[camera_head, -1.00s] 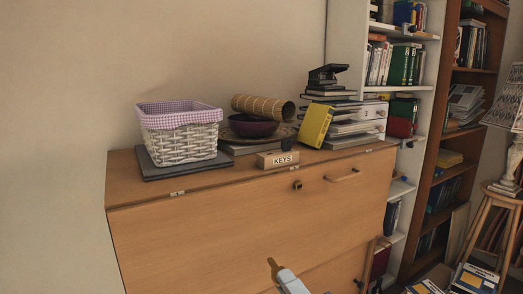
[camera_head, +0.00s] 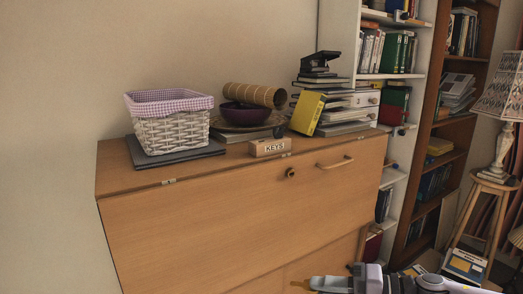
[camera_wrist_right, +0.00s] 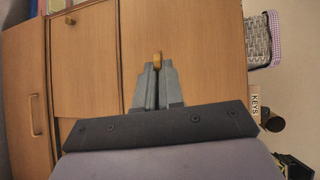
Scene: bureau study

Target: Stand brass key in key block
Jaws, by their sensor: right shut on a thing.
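The key block (camera_head: 270,147) is a small wooden block labelled KEYS. It stands near the front edge of the bureau top, and a dark object (camera_head: 279,132) shows at its top right. It also appears at the right of the right wrist view (camera_wrist_right: 256,106). My right gripper (camera_head: 312,284) is low in front of the bureau, below and apart from the block. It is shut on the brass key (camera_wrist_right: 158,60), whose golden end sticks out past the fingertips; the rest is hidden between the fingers. My left gripper is not in view.
On the bureau top (camera_head: 118,178), a wicker basket (camera_head: 172,132) stands left of the block. A purple bowl (camera_head: 246,116), a yellow box (camera_head: 307,113) and stacked books (camera_head: 347,112) stand behind and right. The front panel has a handle (camera_head: 335,163) and a round knob (camera_head: 290,173).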

